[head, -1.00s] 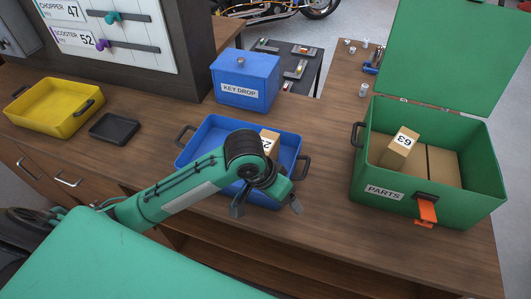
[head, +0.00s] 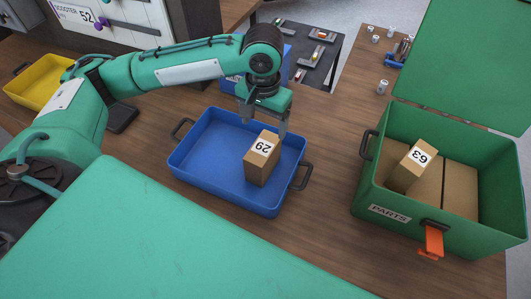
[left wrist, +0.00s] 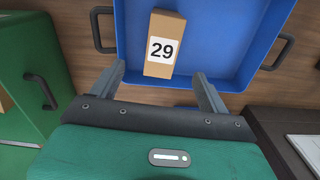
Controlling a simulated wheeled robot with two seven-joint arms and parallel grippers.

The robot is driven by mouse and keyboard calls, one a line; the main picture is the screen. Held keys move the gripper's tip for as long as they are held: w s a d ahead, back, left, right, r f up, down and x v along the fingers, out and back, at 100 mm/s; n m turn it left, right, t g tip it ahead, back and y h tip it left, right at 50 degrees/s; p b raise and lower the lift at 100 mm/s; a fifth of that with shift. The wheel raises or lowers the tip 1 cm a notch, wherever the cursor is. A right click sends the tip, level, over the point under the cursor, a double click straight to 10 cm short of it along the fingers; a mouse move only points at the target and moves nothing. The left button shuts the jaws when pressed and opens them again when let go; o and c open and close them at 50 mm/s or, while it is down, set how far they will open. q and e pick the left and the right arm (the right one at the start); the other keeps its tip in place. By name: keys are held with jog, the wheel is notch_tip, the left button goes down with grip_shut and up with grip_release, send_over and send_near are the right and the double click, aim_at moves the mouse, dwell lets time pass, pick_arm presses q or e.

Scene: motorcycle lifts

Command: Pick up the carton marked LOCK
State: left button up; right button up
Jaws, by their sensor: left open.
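No carton that I see reads LOCK. A brown carton marked 29 (head: 262,158) stands in the blue tray (head: 205,190); it also shows in the left wrist view (left wrist: 160,65). Another carton marked 63 (head: 413,165) leans tilted in the green PARTS box (head: 388,213). More brown cartons (head: 459,190) lie beside it, with no marking that I can see. My left gripper (head: 264,122) is open and empty, pointing down above the blue tray's far edge, just behind the carton marked 29. My right gripper is not in view.
The PARTS box lid (head: 480,65) stands open, with an orange latch (head: 432,241) in front. A yellow tray (head: 35,88) is at the left. The blue key drop box is mostly behind my arm. Bare wooden counter (head: 330,150) lies between blue tray and PARTS box.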

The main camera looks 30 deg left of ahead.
pick_arm(q)
send_over(263, 147)
jog(key=f, duration=0.5)
jog(key=shift+s+d+p, duration=0.2)
jog(key=shift+s+p, duration=0.05)
jog(key=shift+p, duration=0.15)
jog(key=shift+w+f+p, duration=0.1)
jog(key=shift+f+p, duration=0.2)
jog(key=shift+f, duration=0.55)
jog(key=f, duration=0.1)
jog(key=f+p, duration=0.1)
jog(key=f, duration=0.1)
jog(key=shift+w+a+f+p, duration=0.15)
jog(key=shift+a+f+p, duration=0.1)
jog(key=shift+f+p, duration=0.05)
jog(key=shift+f, duration=0.55)
jog(key=c, duration=1.4)
jog(key=shift+c, duration=0.6)
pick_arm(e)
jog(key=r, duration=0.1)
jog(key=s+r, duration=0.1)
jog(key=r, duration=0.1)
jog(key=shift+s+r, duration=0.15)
pick_arm(q)
jog(key=shift+r, duration=0.15)
